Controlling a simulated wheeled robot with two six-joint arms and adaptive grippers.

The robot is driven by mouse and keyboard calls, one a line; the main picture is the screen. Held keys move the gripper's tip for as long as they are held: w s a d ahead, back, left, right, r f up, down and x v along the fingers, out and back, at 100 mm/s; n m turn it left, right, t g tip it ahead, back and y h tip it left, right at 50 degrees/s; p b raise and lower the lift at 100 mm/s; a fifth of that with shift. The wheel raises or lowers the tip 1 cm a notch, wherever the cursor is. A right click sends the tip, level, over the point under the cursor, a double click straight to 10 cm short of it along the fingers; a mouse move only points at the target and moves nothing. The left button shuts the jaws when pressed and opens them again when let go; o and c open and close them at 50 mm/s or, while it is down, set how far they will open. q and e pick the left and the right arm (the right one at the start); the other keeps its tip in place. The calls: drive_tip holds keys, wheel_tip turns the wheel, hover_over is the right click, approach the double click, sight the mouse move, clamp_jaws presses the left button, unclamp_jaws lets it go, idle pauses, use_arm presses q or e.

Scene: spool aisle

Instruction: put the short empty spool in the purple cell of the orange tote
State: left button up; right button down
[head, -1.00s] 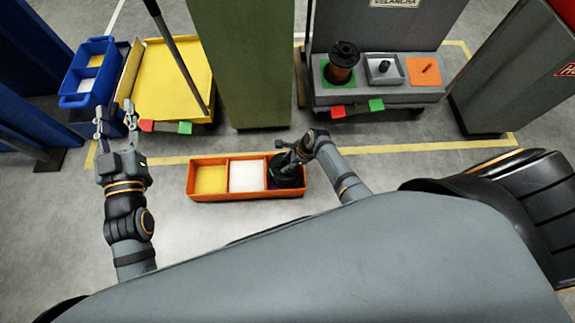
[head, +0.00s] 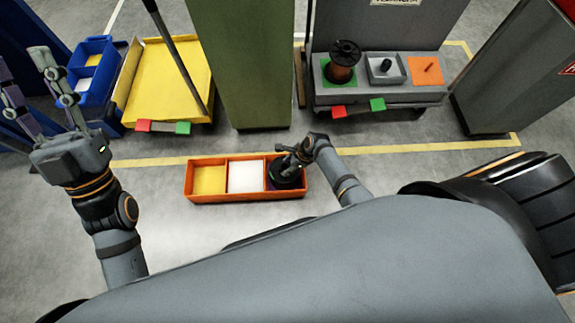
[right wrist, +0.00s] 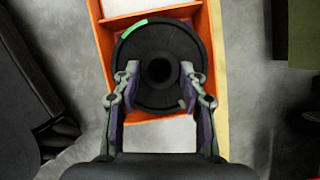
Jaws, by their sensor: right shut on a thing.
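The orange tote (head: 227,199) stands on the floor with a yellow cell (head: 209,180), a white cell (head: 246,176) and a purple cell (head: 271,184) at its right end. A short black spool (head: 287,180) is at the purple cell and hides most of it. My right gripper (head: 291,163) is shut on this spool (right wrist: 160,98), with a finger on each side of its hub in the right wrist view. I cannot tell whether the spool touches the cell floor. My left gripper (head: 38,105) is empty with its fingers apart, at the left.
A yellow cart (head: 160,80) and a blue bin (head: 97,95) stand at the back left. A grey station (head: 400,97) at the back right holds a copper-wound spool (head: 343,66). A green pillar (head: 238,65) stands between.

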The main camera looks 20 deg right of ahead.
drive_tip(key=shift+w, duration=0.1)
drive_tip(key=c, duration=0.7)
unclamp_jaws()
drive_tip(key=shift+c, duration=0.2)
